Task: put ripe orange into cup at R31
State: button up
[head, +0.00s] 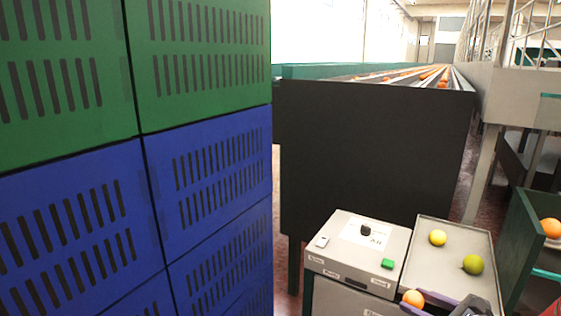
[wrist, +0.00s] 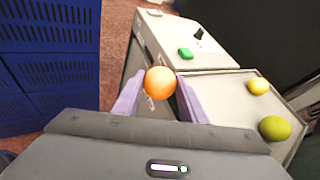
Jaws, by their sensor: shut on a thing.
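A ripe orange (wrist: 160,83) is between the two fingers of my gripper (wrist: 158,98) in the wrist view, and the gripper is shut on it. In the head view the same orange (head: 413,298) shows at the bottom, with my gripper (head: 428,302) partly cut off by the lower edge. It appears near the front left corner of a grey tray (head: 452,232). I cannot tell whether it is clear of the tray's rim. No cup marked R31 can be made out in either view.
A yellow fruit (head: 438,238) and a green fruit (head: 473,265) lie in the tray. A control box (head: 355,250) with a green button stands left of it. Blue crates (head: 75,225) are stacked at left. A dark green bin (head: 520,245) with an orange is at right.

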jog(key=w+a+f+n+g+y, duration=0.2)
jog(key=w+a+f+n+y, duration=0.1)
jog(key=a+f, duration=0.4)
jog(key=w+a+f+n+g+y, duration=0.2)
jog(key=a+f, duration=0.6)
jog(key=a, duration=0.6)
jog(key=shift+w+f+n+g+y, duration=0.3)
jog(key=shift+w+n+y, duration=0.15)
jog(key=shift+n, duration=0.35)
jog(key=shift+d, duration=0.1)
